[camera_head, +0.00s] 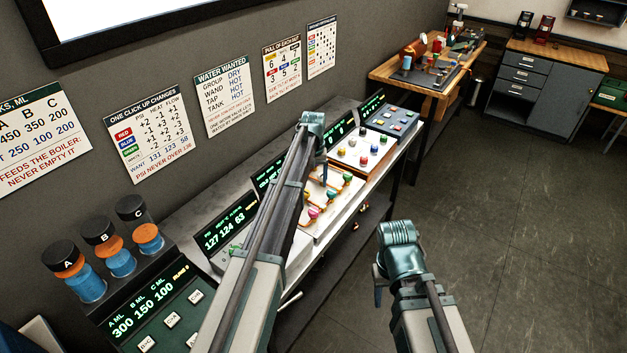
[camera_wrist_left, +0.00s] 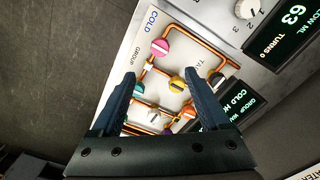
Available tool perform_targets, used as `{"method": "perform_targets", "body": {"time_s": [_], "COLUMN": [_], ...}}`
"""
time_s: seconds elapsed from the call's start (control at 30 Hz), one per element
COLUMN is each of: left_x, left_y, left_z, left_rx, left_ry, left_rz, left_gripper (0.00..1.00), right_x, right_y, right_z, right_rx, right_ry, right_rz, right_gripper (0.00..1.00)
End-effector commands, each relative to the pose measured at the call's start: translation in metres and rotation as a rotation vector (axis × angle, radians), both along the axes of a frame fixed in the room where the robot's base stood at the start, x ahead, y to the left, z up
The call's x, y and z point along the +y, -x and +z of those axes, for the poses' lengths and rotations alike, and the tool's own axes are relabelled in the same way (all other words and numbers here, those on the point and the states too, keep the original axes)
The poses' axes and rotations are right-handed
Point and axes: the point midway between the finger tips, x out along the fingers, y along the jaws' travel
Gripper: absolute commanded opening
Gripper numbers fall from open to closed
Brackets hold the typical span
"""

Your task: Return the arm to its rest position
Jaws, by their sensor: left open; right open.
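My left arm reaches from the bottom of the head view over the bench. Its gripper (camera_head: 323,172) points down over the white valve panel (camera_head: 337,205), partly hidden behind the arm. In the left wrist view the left gripper (camera_wrist_left: 161,76) is open, its two dark fingers apart. No knob is visibly clamped. My right gripper (camera_head: 378,292) hangs over the floor at the bench's right, mostly hidden by its wrist; it holds nothing visible.
Dosing canisters (camera_head: 122,262) stand at the left by a button panel (camera_head: 165,315). A panel with coloured buttons (camera_head: 362,150) and a blue-grey panel (camera_head: 390,122) lie farther along the bench. A wooden table (camera_head: 456,72) stands behind. The floor (camera_head: 510,220) at right is clear.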

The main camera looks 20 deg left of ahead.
Motion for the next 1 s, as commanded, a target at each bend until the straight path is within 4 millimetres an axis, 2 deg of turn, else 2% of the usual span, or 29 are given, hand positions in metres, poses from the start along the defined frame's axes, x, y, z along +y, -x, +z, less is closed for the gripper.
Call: {"method": "perform_targets", "body": {"time_s": [0.4,0.47,0.53,0.57,0.67,0.8,0.9,1.0], "left_x": [-0.001,-0.007,-0.021,-0.03,-0.066,-0.113,-0.136,-0.15], "left_y": [0.001,0.009,0.027,0.039,0.093,0.181,0.241,0.292], "left_z": [-0.001,-0.005,-0.014,-0.02,-0.043,-0.076,-0.097,-0.114], "left_rx": [0.0,0.001,0.004,0.006,0.014,0.028,0.036,0.043], "left_ry": [0.0,-0.002,-0.005,-0.008,-0.02,-0.042,-0.06,-0.073], "left_rz": [-0.002,-0.012,-0.039,-0.056,-0.138,-0.275,-0.371,-0.455], "left_gripper": [0.79,0.79,0.79,0.79,0.79,0.79,0.79,0.79], "right_x": [0.0,0.0,0.0,0.0,0.0,0.0,0.0,0.0], "right_y": [0.0,0.0,0.0,0.0,0.0,0.0,0.0,0.0], "right_z": [-0.002,-0.005,-0.014,-0.02,-0.043,-0.076,-0.098,-0.115], "right_rx": [0.0,0.0,0.0,0.0,0.0,-0.001,-0.001,-0.001], "right_ry": [0.0,0.0,0.0,0.0,0.001,0.001,0.001,0.001], "right_rz": [0.0,0.0,0.001,0.001,0.003,0.006,0.008,0.009], "right_gripper": [0.5,0.5,0.5,0.5,0.5,0.5,0.5,0.5]}}
